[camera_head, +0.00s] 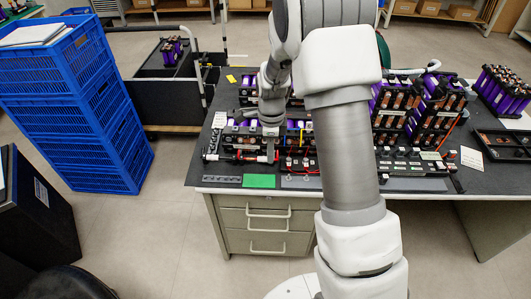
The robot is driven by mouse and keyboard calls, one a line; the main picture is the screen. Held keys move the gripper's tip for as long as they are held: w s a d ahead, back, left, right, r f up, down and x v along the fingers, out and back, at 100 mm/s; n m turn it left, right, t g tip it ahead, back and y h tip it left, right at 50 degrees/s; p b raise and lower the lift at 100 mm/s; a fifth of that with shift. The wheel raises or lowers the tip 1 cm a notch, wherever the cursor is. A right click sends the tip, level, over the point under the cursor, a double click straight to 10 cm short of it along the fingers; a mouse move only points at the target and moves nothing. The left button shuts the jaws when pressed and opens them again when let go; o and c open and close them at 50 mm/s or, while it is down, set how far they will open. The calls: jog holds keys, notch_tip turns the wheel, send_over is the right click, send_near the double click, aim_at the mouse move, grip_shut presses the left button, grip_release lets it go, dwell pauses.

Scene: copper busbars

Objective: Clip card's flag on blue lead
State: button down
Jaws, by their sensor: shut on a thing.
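My gripper (270,146) points down over the front left of the workbench, at the front row of black battery modules. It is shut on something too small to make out. A small red and white piece (262,158) shows just below the fingertips; I cannot tell whether the gripper touches it. A white printed card (220,119) lies at the bench's left edge, and another white card (471,157) lies at the right. I cannot tell which card the task means. I cannot make out a blue lead or a flag; red and yellow leads (305,137) show right of the gripper.
Purple-celled battery modules (433,100) crowd the grey workbench (420,200). A green mat (259,181) and a grey strip (222,180) lie along its front edge. Blue crates (85,110) stand on the floor at left. My arm hides the bench's middle.

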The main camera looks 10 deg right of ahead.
jog(key=shift+r, duration=0.1)
jog(key=shift+r+p, duration=1.15)
jog(key=shift+r, duration=0.3)
jog(key=p, duration=0.4)
send_near(292, 129)
jog(key=shift+f+b, duration=1.6)
jog(key=shift+f, duration=1)
jog(key=shift+f, duration=0.2)
jog(key=shift+f+b, duration=0.3)
jog(key=shift+b, duration=0.1)
